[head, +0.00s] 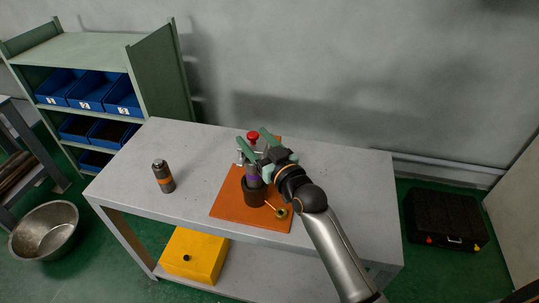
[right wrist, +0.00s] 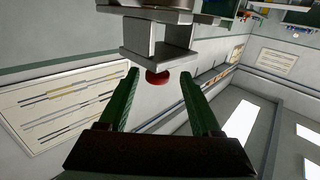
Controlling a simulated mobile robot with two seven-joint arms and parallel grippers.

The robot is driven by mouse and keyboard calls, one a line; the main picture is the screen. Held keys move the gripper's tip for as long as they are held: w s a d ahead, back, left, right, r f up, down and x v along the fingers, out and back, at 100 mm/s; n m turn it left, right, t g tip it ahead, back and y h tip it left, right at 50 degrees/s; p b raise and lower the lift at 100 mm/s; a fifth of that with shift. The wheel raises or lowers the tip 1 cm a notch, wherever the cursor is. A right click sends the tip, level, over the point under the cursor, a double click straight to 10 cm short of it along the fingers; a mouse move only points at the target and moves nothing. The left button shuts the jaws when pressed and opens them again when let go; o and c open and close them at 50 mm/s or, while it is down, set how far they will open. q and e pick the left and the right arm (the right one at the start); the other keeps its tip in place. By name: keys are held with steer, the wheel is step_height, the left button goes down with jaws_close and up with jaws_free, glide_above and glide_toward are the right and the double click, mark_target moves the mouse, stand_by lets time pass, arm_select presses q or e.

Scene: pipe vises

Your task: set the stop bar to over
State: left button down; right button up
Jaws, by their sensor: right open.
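A pipe vise (head: 254,190) with a dark round base stands on an orange mat (head: 228,206) on the grey table. A red knob (head: 253,135) tops its metal upper part, and a purple piece shows lower down. A thin brass rod with a round end (head: 281,213) sticks out low at the front right. I cannot tell for sure which part is the stop bar. My right gripper (head: 252,134) is open at the vise's top and hides part of it. In the right wrist view the red knob (right wrist: 158,77) shows between the open green fingers, below a grey metal bracket (right wrist: 160,52).
A dark cylinder with an orange band (head: 163,177) stands on the table's left. The table's right side is clear. A yellow box (head: 194,256) sits on the lower shelf. A green rack with blue bins (head: 88,90), a metal bowl (head: 44,229) and a black case (head: 445,220) stand around.

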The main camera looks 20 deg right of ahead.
steer(key=s+d, duration=0.1)
steer(key=s, duration=0.6)
steer(key=shift+s+d, duration=0.2)
steer(key=shift+s, duration=0.15)
steer(key=s+f+g, duration=0.4)
steer(key=s+f, duration=0.7)
steer(key=f, duration=0.2)
steer(key=s+a+f+g+h, duration=0.1)
steer(key=s+f+g, duration=0.3)
steer(key=s+f, duration=0.6)
step_height(320, 180, down, 4)
steer(key=shift+s+a+f+g+p, duration=0.2)
steer(key=shift+s+g+p, duration=0.1)
steer(key=shift+s+p, duration=0.1)
